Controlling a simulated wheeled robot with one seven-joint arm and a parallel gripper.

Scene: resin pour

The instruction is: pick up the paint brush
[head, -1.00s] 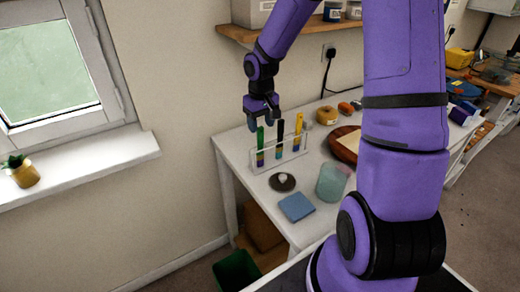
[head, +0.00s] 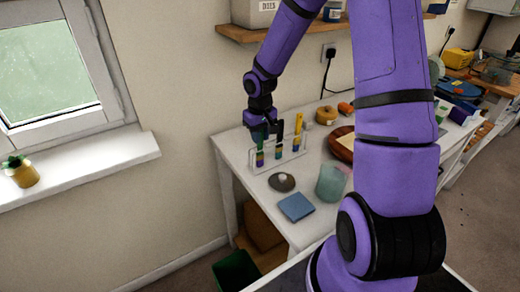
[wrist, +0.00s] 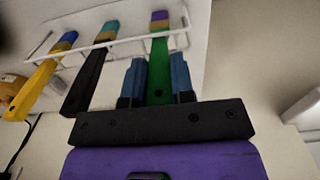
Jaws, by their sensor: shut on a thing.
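The green brush (wrist: 160,48) is at the right of the wrist view, with a purple and tan lower end. My gripper (head: 263,134) is shut on its green handle, one blue finger on each side. The brush's lower end (head: 260,157) is still within the rack; the gripper hides its handle in the head view. The black brush (wrist: 90,70) and the yellow brush (wrist: 42,82) stand to its left in the wrist view.
On the table are a dark disc (head: 282,183), a blue square (head: 296,207), a translucent cup (head: 331,183) and a reddish round tray (head: 338,149). A wooden shelf (head: 240,33) runs along the wall above. A green bin (head: 236,272) stands below the table's front.

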